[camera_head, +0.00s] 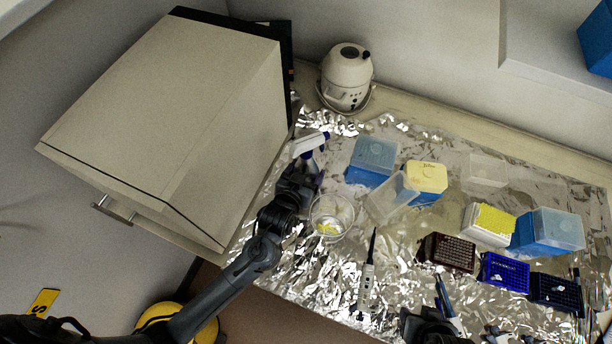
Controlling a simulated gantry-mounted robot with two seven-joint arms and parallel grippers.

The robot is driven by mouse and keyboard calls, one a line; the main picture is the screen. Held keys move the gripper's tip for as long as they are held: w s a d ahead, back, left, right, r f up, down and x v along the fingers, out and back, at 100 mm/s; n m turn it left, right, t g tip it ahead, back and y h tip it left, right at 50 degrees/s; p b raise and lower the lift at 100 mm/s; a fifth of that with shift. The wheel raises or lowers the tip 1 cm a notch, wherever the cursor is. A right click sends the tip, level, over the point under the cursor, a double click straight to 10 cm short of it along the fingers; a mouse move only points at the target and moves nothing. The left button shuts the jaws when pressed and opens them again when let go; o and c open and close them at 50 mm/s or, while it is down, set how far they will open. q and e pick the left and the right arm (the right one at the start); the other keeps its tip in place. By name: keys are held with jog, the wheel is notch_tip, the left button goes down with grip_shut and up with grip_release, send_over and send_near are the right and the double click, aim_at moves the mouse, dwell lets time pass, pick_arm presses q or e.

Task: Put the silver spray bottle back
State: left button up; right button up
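The spray bottle shows by its white and blue trigger head (309,144), near the right side of the large beige cabinet. Its body is mostly hidden by my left gripper (305,175), so I cannot see its silver part. My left gripper is right at the bottle, just below the head in the picture. Whether its fingers are closed around the bottle or only beside it cannot be told. My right gripper (428,318) is at the bottom edge, partly cut off and dark; its fingers are not clear.
The beige cabinet (190,120) stands left. A clear beaker (331,215) with yellow bits is close to my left wrist. A pipette (367,280), tip boxes (372,158) and racks (446,251) crowd the foil-covered bench (300,275). A white round device (346,78) stands behind.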

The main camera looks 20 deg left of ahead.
pick_arm(q)
jog(key=shift+f, duration=1.25)
jog(key=o, duration=1.6)
jog(key=shift+f, duration=0.25)
jog(key=shift+o, duration=0.2)
jog(key=shift+r, duration=0.1)
jog(key=shift+s+r, duration=0.15)
jog(key=v, duration=1.1)
jog(key=shift+s+r, duration=0.2)
jog(key=shift+s, duration=0.1)
jog(key=shift+s, duration=0.1)
